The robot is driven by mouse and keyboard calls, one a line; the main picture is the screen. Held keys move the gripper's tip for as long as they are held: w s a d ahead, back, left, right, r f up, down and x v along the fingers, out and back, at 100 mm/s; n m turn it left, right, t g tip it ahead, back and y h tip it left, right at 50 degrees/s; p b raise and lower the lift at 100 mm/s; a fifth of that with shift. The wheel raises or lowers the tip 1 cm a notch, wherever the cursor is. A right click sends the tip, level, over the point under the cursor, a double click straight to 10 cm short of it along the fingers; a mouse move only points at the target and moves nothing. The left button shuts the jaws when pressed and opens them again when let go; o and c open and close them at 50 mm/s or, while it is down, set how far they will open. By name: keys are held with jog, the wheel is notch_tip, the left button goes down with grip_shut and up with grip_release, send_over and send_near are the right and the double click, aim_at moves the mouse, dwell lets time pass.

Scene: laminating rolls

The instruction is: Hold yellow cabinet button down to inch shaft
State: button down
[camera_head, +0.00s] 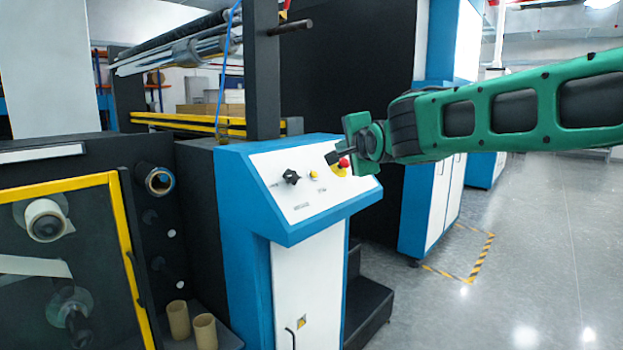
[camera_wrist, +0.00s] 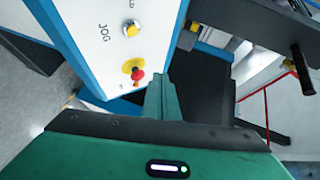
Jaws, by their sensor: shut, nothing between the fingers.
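The yellow button (camera_head: 314,175) sits on the sloped white panel (camera_head: 290,208) of a blue-and-white cabinet, between a black knob and a red stop button. In the wrist view the yellow button (camera_wrist: 131,29) stands in a pale ring near the top, beside the printed word JOG. My gripper (camera_head: 331,157) is shut and empty, up and to the right of the yellow button in the head view. In the wrist view my gripper (camera_wrist: 158,76) points beside the red stop button, apart from the yellow button. Nothing covers the yellow button.
The red stop button (camera_head: 344,162) with its yellow base is close to my fingertips; it also shows in the wrist view (camera_wrist: 137,77). A black knob (camera_head: 291,177) is left of the yellow button. A dark post (camera_head: 262,75) rises behind the panel. Open floor (camera_head: 520,240) lies right.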

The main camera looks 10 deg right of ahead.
aim_at(314, 175)
jog(key=shift+f, duration=0.1)
jog(key=shift+w+a+f, duration=0.6)
jog(key=shift+w+f, duration=0.25)
jog(key=shift+f, duration=0.15)
jog(key=shift+w+a+f, duration=0.55)
jog(key=shift+w+f, duration=0.25)
jog(key=shift+f, duration=0.25)
jog(key=shift+w+a+f, duration=0.6)
jog(key=shift+w+f, duration=0.25)
jog(key=shift+f, duration=0.15)
jog(key=shift+w+a+f, duration=0.1)
jog(key=shift+w+a+f, duration=0.1)
jog(key=shift+w+f, duration=0.05)
